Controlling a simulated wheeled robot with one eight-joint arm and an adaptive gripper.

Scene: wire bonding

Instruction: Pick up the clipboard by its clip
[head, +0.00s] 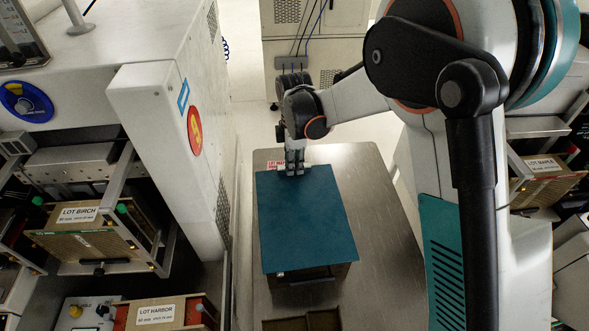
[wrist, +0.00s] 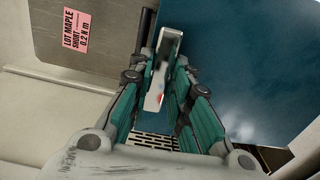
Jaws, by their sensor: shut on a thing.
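The clipboard shows in the head view as a flat blue-teal board (head: 308,220) over the middle of the steel table. My gripper (head: 295,170) is at the board's far edge, pointing down. In the wrist view my gripper's two fingers (wrist: 163,80) are closed around a pale metal clip (wrist: 163,62), with the blue board (wrist: 240,60) to the right. The clip is mostly hidden by the fingers in the head view. I cannot tell whether the board rests on the dark thing below its near edge or is clear of it.
A pink lot label (head: 275,164) lies beside my gripper; it reads LOT MAPLE SHORT in the wrist view (wrist: 77,30). The steel table (head: 385,230) is bare to the right. A white machine (head: 165,120) stands close on the left. A dark box (head: 318,276) is under the board's near edge.

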